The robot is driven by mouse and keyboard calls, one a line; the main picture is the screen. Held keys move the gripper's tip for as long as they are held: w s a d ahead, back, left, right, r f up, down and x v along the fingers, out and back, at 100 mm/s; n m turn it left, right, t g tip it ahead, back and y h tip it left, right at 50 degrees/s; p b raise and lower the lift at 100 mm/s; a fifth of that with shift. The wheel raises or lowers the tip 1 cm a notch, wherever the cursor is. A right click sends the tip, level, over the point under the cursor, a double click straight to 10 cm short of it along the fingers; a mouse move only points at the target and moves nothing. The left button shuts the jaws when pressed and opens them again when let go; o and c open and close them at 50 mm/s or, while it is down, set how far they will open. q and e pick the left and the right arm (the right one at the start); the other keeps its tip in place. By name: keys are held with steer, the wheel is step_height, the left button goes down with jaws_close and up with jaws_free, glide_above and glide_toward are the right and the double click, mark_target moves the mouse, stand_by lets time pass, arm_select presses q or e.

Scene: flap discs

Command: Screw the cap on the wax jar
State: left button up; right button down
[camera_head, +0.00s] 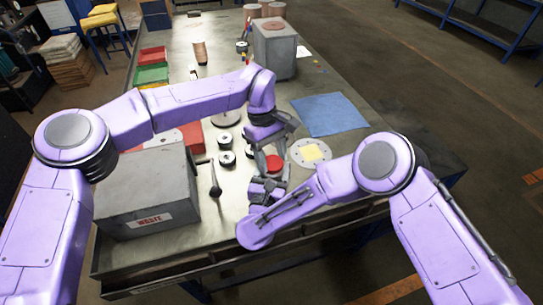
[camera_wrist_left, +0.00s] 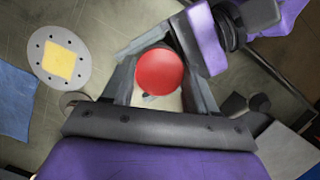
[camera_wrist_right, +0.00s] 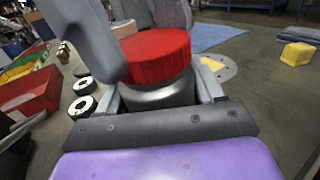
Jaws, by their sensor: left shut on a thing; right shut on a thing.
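The red ribbed cap (camera_wrist_right: 155,57) sits on top of the silver-grey wax jar (camera_wrist_right: 160,93) in the right wrist view, upright; how far its thread is engaged cannot be seen. The cap also shows in the head view (camera_head: 274,164) and from above in the left wrist view (camera_wrist_left: 160,72). My left gripper (camera_wrist_left: 160,62) reaches down from above and is shut on the cap, a finger on either side. My right gripper (camera_wrist_right: 160,85) is shut on the jar body below the cap, its fingers on both sides. The jar is mostly hidden in the head view.
A grey waste box (camera_head: 150,195) stands left on the table.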

arm_select(q)
steer(key=m, duration=0.3)
steer(key=m+y, duration=0.1)
steer(key=m, duration=0.2)
steer(key=shift+d+g+y, duration=0.1)
steer(key=shift+g+y, duration=0.2)
steer(key=shift+g, duration=0.1)
steer(key=o, duration=1)
steer(key=shift+r, duration=2.25)
steer(key=shift+c, duration=0.4)
